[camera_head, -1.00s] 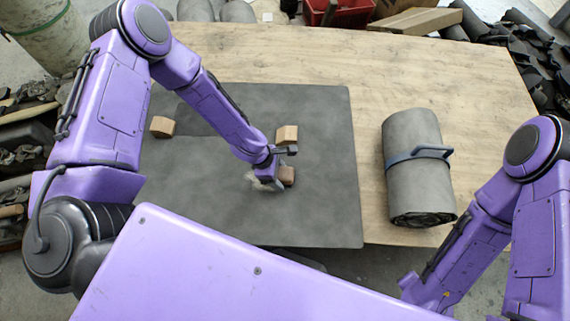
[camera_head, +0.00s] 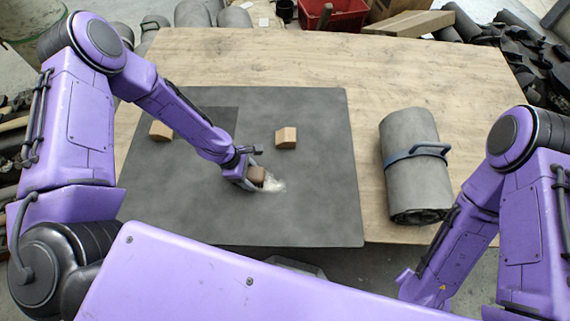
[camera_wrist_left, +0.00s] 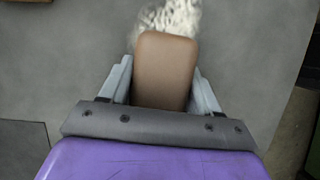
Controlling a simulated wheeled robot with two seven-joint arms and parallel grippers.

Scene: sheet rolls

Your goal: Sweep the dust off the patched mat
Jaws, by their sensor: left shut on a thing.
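The dark grey mat (camera_head: 310,215) lies flat on the wooden table, with a darker square patch (camera_head: 222,118) at its upper left. My left gripper (camera_head: 254,178) is low over the mat's middle, shut on a brown block-like brush handle (camera_head: 257,173). The handle also fills the space between the fingers in the left wrist view (camera_wrist_left: 165,70). A pale, fluffy tuft (camera_head: 272,186) shows just beyond it; I cannot tell whether it is all bristles or partly dust. No separate dust is clear elsewhere. My right gripper is out of view.
Two small wooden blocks sit on the mat, one at the left (camera_head: 161,131) and one near the middle right (camera_head: 286,138). A strapped grey roll (camera_head: 410,125) lies on the table right of the mat. A red crate (camera_head: 346,14) stands behind the table.

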